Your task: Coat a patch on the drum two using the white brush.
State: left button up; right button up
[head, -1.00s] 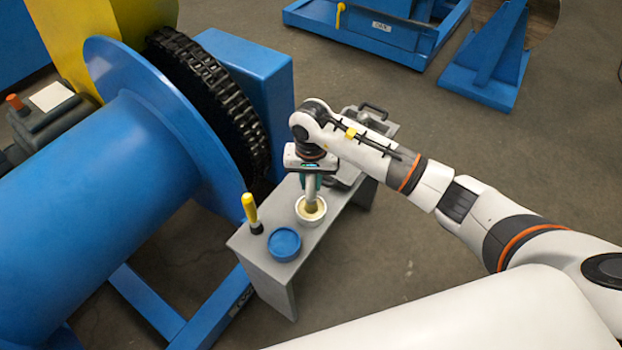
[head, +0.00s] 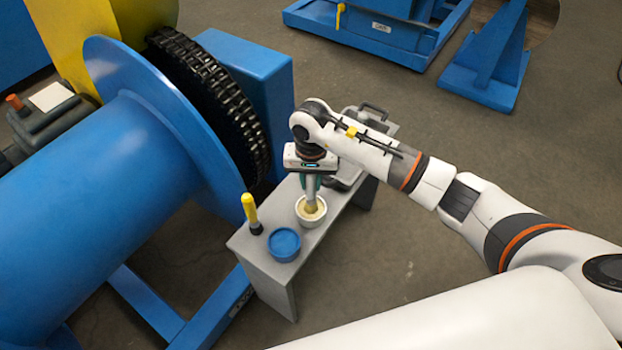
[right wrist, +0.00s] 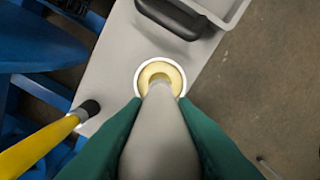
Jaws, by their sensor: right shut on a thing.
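My right gripper (head: 312,178) is shut on the pale handle of the white brush (head: 311,195). The brush points down with its tip inside a white pot (head: 301,216) of cream-coloured paste on a grey bench. In the right wrist view the green fingers (right wrist: 160,108) flank the brush handle (right wrist: 158,140), and its far end is over the paste in the pot (right wrist: 139,82). How deep the bristles sit is hidden. A large blue drum (head: 95,195) with a round flange lies at the left; no number on it is readable. My left gripper is out of view.
A grey tray with a black handle (head: 372,112) is at the bench's far end. A black chain (head: 215,95) runs beside the drum flange. Open floor lies right.

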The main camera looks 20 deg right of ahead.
jog(key=shift+f, duration=0.1)
jog(key=shift+r+p, duration=0.55)
jog(key=shift+r, duration=0.35)
jog(key=shift+r+p, duration=1.3)
jog(key=shift+r, duration=1.35)
